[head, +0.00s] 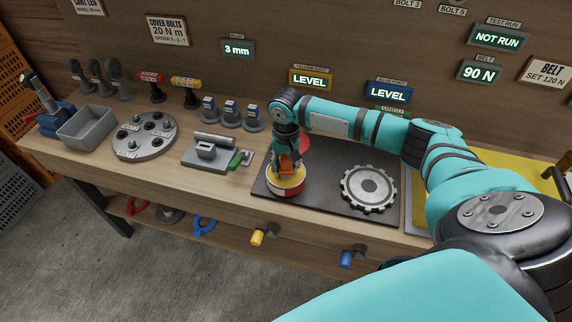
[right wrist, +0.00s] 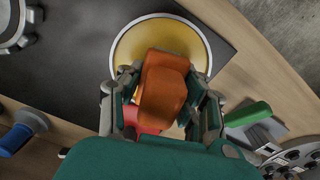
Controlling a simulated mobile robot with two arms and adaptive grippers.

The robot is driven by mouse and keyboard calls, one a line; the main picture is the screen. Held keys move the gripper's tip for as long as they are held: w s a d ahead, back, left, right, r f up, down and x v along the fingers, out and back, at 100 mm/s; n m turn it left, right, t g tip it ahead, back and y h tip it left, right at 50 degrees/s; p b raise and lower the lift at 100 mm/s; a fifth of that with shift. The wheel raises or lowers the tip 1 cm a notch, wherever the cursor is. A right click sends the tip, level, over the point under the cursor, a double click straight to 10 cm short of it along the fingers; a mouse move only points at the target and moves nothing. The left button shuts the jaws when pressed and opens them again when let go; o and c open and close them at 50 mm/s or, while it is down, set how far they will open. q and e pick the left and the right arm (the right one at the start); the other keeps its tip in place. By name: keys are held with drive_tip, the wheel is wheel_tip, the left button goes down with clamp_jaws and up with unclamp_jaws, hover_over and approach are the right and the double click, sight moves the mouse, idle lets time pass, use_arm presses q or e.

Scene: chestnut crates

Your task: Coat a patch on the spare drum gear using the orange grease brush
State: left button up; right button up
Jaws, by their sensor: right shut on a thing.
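My right gripper (head: 288,167) is shut on the orange grease brush (head: 291,165), and the brush's orange handle (right wrist: 165,85) fills the space between the fingers in the right wrist view. The brush is over a round tin (head: 286,186) with a red side, pale rim and yellow grease (right wrist: 160,32). The bristles are hidden, so I cannot tell whether they touch the grease. The spare drum gear (head: 368,188), a grey toothed disc, lies flat on the dark mat (head: 328,186) right of the tin. Its edge shows in the right wrist view (right wrist: 20,28). My left gripper is not in view.
A red disc (head: 304,145) lies behind the gripper. A grey fixture (head: 207,151) with a green part stands left of the mat, then a round bolt plate (head: 145,137) and a grey bin (head: 87,127). Several blue-topped pieces (head: 230,113) stand behind. Mat between tin and gear is clear.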

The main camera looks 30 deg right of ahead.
sight(286, 156)
drive_tip(key=shift+f+p, duration=0.1)
drive_tip(key=shift+p, duration=0.35)
idle(1.6)
wheel_tip(286, 156, up, 5)
drive_tip(key=p, duration=0.6)
wheel_tip(286, 156, up, 2)
drive_tip(key=shift+r+p, duration=0.15)
drive_tip(key=shift+p, duration=0.95)
drive_tip(key=shift+a, duration=0.1)
